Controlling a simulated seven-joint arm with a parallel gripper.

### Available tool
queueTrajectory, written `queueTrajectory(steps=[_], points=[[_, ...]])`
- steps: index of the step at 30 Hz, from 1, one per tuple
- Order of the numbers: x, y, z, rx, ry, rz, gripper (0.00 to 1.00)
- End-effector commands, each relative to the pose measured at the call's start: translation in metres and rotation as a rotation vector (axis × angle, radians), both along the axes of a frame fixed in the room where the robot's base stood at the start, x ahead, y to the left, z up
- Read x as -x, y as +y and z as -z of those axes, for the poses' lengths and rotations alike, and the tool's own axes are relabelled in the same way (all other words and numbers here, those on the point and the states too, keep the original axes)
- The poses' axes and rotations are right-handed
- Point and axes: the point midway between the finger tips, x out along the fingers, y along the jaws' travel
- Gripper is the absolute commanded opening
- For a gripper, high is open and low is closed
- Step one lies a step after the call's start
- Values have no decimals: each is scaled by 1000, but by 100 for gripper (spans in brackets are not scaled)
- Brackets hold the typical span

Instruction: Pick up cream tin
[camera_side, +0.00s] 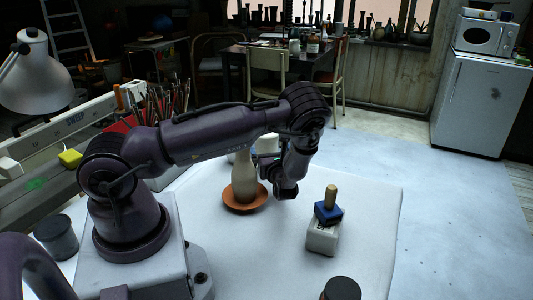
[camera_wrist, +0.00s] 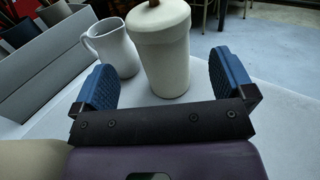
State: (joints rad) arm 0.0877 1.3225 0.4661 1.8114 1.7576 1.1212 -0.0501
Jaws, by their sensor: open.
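The cream tin (camera_wrist: 163,60) stands upright in the wrist view, a tall pale canister with a lid and a brown knob cut off by the top edge. My gripper (camera_wrist: 163,84) is open, with its blue finger pads wide apart. The tin is ahead of the pads, roughly centred between them; I cannot tell the exact gap. In the side view, my gripper (camera_side: 287,190) hangs over the white table, right of the bottle. A pale object (camera_side: 267,143) behind my arm there is partly hidden and may be the tin.
A white mug (camera_wrist: 112,46) stands left of the tin, close to the left finger. A beige bottle (camera_side: 244,175) stands on a terracotta saucer (camera_side: 236,206). A white block (camera_side: 322,238) bears a blue piece (camera_side: 328,212) with a wooden peg. Dark cans (camera_side: 341,289) (camera_side: 57,238) stand near the edges.

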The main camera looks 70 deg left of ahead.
Motion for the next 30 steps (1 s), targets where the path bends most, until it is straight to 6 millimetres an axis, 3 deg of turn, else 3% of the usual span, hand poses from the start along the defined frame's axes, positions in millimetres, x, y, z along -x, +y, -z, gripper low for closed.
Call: queueTrajectory(steps=[8, 18, 27, 28, 30], points=[[-3, 22, 6, -1, -1, -2, 100], [-10, 68, 3, 0, 0, -2, 100], [-12, 74, 3, 0, 1, 0, 100], [-12, 74, 3, 0, 1, 0, 98], [-12, 74, 3, 0, 1, 0, 82]])
